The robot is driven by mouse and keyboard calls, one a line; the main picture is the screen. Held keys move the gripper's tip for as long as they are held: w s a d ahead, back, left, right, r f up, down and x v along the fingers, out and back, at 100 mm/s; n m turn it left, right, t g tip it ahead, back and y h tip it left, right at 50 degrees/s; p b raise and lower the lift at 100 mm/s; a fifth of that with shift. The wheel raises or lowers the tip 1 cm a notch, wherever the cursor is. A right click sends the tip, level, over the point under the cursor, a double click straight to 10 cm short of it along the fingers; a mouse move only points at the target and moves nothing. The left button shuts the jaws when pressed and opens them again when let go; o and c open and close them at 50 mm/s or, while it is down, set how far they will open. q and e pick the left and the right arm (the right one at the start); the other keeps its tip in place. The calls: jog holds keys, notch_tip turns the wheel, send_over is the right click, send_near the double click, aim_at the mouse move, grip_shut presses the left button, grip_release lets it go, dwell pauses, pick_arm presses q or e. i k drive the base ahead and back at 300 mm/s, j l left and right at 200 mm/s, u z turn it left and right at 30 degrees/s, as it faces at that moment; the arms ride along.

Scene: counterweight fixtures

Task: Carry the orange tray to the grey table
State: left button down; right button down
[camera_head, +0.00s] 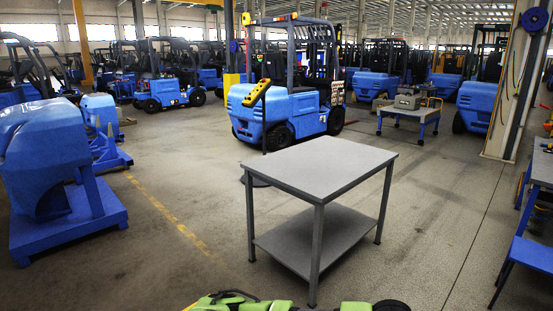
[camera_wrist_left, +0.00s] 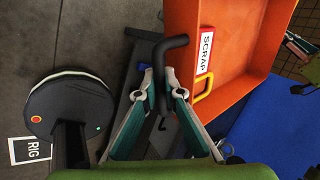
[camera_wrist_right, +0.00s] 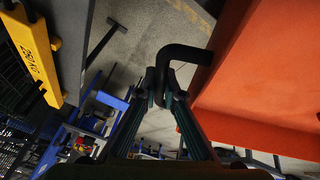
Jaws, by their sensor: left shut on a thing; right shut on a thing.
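The orange tray (camera_wrist_left: 232,40) shows in the left wrist view with a white SCRAP label and a black handle. Its orange wall (camera_wrist_right: 262,75) fills the right side of the right wrist view. My left gripper (camera_wrist_left: 173,82) is shut on the black handle beside the tray. My right gripper (camera_wrist_right: 160,88) is shut on another black handle of it. The grey table (camera_head: 320,165) stands in the middle of the head view, with a bare top and an empty lower shelf. The tray is not seen in the head view.
A yellow control box on a post (camera_head: 257,92) stands behind the table, with a blue forklift (camera_head: 290,105) beyond. Blue counterweights (camera_head: 45,150) stand at the left. A small cart (camera_head: 408,108) is at the back right, and a blue bench (camera_head: 530,255) at the right edge.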

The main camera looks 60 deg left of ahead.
aim_at(320, 171)
jog(key=u, duration=1.2)
jog(key=i+u, duration=0.2)
jog(key=u, duration=0.2)
jog(key=i+u, duration=0.15)
jog(key=u, duration=0.3)
jog(key=i+l, duration=0.2)
jog(key=i, duration=0.3)
jog(key=i+l, duration=0.2)
jog(key=i, duration=0.25)
jog(key=i+l, duration=0.2)
jog(key=i, duration=0.3)
jog(key=i+l, duration=0.2)
jog(key=i, duration=0.25)
jog(key=i+l, duration=0.2)
jog(key=i, duration=0.3)
jog(key=i+l, duration=0.25)
jog(key=i, duration=0.2)
jog(key=i+l, duration=0.2)
jog(key=i, duration=0.3)
